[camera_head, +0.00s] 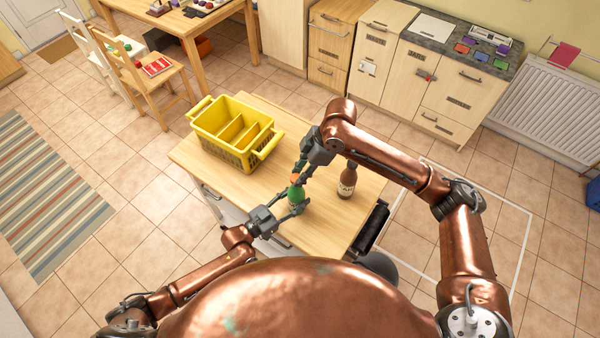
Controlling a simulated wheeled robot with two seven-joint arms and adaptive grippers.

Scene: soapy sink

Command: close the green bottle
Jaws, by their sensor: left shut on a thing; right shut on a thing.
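The green bottle (295,194) stands upright on the wooden table near its front edge. An orange cap (295,177) shows at its top; how firmly it sits there is too small to tell. My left gripper (294,209) comes in from the lower left and is shut on the green bottle's body. My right gripper (298,176) reaches down from the upper right and is shut on the orange cap at the bottle's top. The fingers partly hide the bottle and the cap.
A brown bottle (347,180) with a pale label stands on the table to the right, close to my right arm. A yellow divided basket (236,132) stands at the table's back left. The wooden tabletop (205,167) is clear at the left.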

